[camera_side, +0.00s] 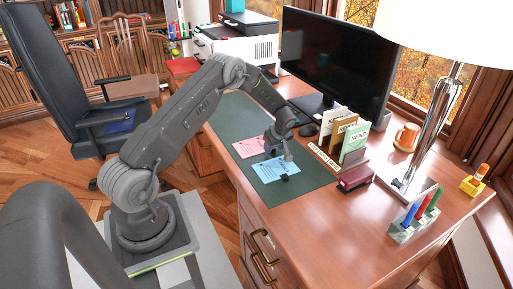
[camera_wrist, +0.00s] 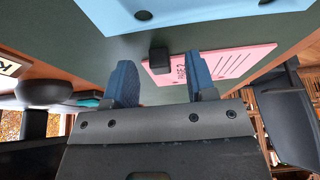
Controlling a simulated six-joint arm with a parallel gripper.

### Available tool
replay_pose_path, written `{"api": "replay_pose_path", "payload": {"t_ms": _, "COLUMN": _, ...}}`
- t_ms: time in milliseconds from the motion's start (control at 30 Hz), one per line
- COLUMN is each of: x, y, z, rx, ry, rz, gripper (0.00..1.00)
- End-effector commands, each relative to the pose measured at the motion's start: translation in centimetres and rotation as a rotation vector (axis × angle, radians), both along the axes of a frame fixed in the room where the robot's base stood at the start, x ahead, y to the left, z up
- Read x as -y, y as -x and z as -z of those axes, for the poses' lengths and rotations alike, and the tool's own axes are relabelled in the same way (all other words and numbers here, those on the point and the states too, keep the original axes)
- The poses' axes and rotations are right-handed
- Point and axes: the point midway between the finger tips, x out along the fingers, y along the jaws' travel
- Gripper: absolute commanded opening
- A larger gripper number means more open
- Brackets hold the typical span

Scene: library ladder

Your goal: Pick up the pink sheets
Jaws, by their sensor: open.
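The pink sheets (camera_side: 247,147) lie flat on the green desk mat, left of my gripper in the side view. In the wrist view the pink sheets (camera_wrist: 232,64) show printed "PAGE" text and lines, partly hidden behind one finger. My gripper (camera_side: 280,154) is low over the mat, near the gap between the pink and the blue sheets. The wrist view shows its two blue-padded fingers (camera_wrist: 163,80) apart with nothing held between them. A black block-like piece (camera_wrist: 159,61) appears between the fingertips, at the edge of the pink sheets.
Blue sheets (camera_side: 275,171) with a dark clip lie beside the pink ones. The near mat (camera_side: 307,190) is clear.

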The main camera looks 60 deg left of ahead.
Motion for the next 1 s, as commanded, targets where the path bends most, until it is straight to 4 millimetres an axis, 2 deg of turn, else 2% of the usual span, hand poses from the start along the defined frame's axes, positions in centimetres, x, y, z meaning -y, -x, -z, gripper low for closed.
{"api": "replay_pose_path", "payload": {"t_ms": 300, "x": -0.24, "y": -0.02, "z": 0.52, "rx": 0.001, "ry": 0.0, "rz": 0.002, "gripper": 0.5}}
{"api": "replay_pose_path", "payload": {"t_ms": 800, "x": -0.22, "y": -0.01, "z": 0.5, "rx": 0.001, "ry": 0.0, "rz": 0.001, "gripper": 0.02}}
{"api": "replay_pose_path", "payload": {"t_ms": 1000, "x": -0.22, "y": -0.02, "z": 0.49, "rx": 0.001, "ry": 0.0, "rz": 0.001, "gripper": 0.0}}
